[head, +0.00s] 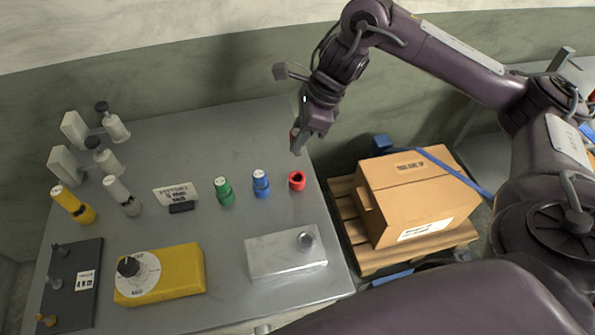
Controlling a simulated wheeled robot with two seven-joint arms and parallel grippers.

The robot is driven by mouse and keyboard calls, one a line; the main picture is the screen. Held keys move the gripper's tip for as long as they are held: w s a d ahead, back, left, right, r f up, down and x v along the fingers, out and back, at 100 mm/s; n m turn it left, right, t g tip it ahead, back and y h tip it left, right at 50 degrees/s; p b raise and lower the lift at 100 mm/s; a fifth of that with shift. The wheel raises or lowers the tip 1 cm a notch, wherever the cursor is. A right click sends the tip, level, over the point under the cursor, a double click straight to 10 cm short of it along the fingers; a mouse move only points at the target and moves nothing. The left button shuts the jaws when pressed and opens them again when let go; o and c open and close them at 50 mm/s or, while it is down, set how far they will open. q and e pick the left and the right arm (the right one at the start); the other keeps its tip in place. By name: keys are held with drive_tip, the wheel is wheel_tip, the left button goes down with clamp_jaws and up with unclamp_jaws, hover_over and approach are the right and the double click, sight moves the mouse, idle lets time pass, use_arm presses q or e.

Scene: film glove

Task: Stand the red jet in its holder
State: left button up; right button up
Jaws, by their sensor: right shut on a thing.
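My left gripper is not in view.
A blue jet (261,183) and a green jet (224,191) stand left of the red holder. A metal block (285,252) lies in front, with a yellow dial box (160,274) to its left. A cardboard box (415,190) on a pallet is right of the table (235,135).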

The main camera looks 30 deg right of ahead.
sight(298, 154)
wheel_tip(298, 154, down, 6)
drive_tip(key=shift+f+b, duration=0.15)
drive_tip(key=shift+b, duration=0.15)
wheel_tip(298, 154, down, 5)
drive_tip(key=shift+w+r+p, duration=0.1)
drive_tip(key=shift+p, duration=0.45)
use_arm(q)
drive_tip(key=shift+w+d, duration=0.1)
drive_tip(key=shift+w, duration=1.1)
use_arm(e)
drive_tip(key=shift+f, duration=0.2)
drive_tip(key=shift+f, duration=0.15)
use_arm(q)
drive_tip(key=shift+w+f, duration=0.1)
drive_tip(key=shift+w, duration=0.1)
use_arm(e)
drive_tip(key=o, duration=1)
